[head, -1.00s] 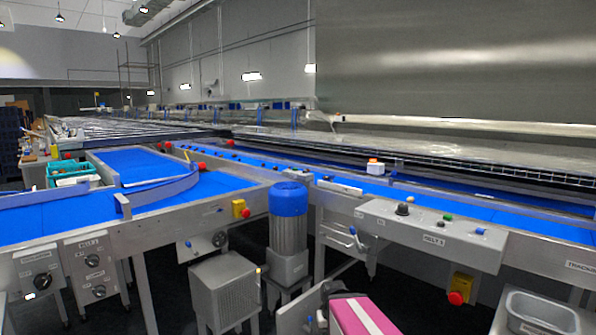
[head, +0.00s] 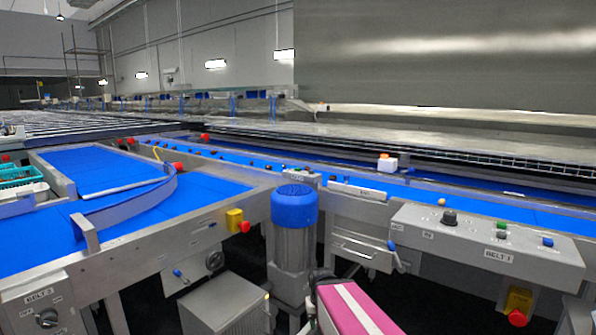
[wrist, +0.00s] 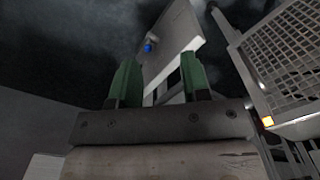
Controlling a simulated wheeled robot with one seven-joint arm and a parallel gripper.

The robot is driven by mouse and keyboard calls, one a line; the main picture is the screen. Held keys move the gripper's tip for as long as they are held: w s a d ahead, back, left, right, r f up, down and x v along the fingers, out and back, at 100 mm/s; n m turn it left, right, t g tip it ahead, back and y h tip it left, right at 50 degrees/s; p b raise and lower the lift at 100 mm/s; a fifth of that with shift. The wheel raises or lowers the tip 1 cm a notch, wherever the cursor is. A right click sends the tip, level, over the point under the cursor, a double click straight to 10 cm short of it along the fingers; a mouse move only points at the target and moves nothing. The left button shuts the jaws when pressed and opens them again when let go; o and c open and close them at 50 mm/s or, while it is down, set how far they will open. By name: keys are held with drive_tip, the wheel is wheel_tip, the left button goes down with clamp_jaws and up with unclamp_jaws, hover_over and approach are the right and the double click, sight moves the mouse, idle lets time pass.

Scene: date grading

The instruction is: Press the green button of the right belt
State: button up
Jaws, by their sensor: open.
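The BELT 1 control panel (head: 470,240) of the right belt (head: 420,195) is at the right of the head view. Its small green button (head: 502,225) stands between a black knob (head: 449,218) and a blue button (head: 547,241). A black button sits just below the green one. My gripper (wrist: 158,60) shows in the wrist view with two green fingers apart and nothing between them. In the head view my pink-striped arm is at the bottom centre, left of and lower than the panel; the fingers cannot be made out there.
A blue-topped motor (head: 294,215) stands left of my arm, with a grey box (head: 222,305) beside it. A red emergency button (head: 517,318) hangs under the panel. The wrist view shows a mesh-sided box (wrist: 290,60) close at right and a blue knob (wrist: 148,47) ahead.

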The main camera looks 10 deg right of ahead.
clamp_jaws()
idle(1.6)
